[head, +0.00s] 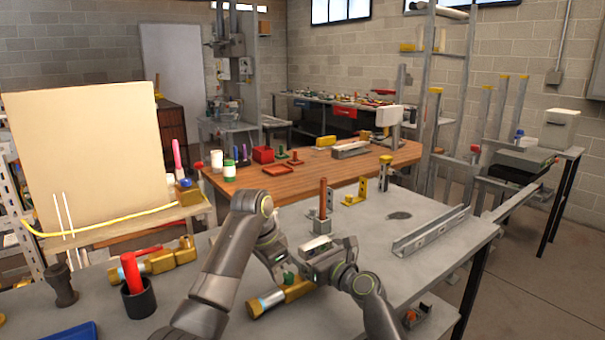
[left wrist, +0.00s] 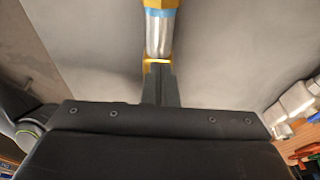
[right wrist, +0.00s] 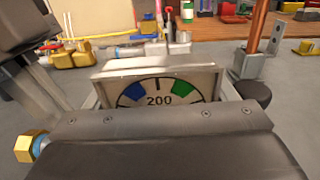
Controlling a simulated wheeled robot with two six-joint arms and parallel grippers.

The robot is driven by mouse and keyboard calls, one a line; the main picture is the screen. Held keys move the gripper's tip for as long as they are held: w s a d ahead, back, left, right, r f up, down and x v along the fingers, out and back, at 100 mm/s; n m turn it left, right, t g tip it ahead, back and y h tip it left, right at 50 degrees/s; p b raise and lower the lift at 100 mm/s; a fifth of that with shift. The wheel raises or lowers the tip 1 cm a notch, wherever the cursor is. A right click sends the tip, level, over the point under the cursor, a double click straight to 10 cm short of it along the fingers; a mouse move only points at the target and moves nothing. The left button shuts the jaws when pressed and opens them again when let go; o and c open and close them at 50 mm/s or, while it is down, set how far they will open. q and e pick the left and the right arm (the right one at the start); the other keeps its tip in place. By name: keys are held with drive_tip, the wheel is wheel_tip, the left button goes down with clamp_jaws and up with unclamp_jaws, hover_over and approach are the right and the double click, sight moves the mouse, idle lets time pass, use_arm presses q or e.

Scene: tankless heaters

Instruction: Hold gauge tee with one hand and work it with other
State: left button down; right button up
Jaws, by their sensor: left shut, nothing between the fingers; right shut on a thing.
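The gauge tee (head: 270,301) is a brass fitting with a silver and blue band, low in the middle of the head view on the grey bench. Its gauge (right wrist: 160,100), a pale box with a 200 dial and blue and green marks, fills the middle of the right wrist view. A brass end (right wrist: 29,147) shows at lower left there. My right gripper (head: 308,268) is shut on the tee; its fingertips are mostly hidden. My left gripper (left wrist: 161,88) is shut and empty, its tips close to the tee's brass and blue part (left wrist: 158,30); contact is unclear.
A second brass fitting (head: 170,259) lies left on the bench. A copper-coloured rod (head: 323,198) stands in a metal block behind my grippers. A metal channel (head: 430,232) lies right. Black cup (head: 138,300) is front left. Bench surface between rod and channel is mostly clear.

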use_arm(q)
drive_tip(key=shift+d, duration=0.3)
use_arm(e)
drive_tip(key=shift+s+a, duration=0.1)
drive_tip(key=shift+a, duration=0.05)
use_arm(q)
drive_tip(key=shift+s+a, duration=0.25)
drive_tip(key=shift+r, duration=0.25)
drive_tip(key=shift+w+d+v, duration=0.15)
drive_tip(key=shift+w+v, duration=0.05)
drive_tip(key=shift+v, duration=1.15)
drive_tip(key=shift+w+d+v, duration=0.15)
drive_tip(key=shift+v, duration=1.2)
drive_tip(key=shift+r, duration=0.2)
drive_tip(key=shift+s+a+x, duration=0.1)
drive_tip(key=shift+a+x, duration=0.1)
drive_tip(key=shift+x, duration=0.8)
drive_tip(key=shift+s+a+x, duration=0.1)
drive_tip(key=shift+a+x, duration=0.1)
drive_tip(key=shift+x, duration=0.8)
drive_tip(key=shift+s+a+x, duration=0.1)
drive_tip(key=shift+a+x, duration=0.05)
drive_tip(key=shift+x, duration=0.85)
drive_tip(key=shift+f, duration=0.15)
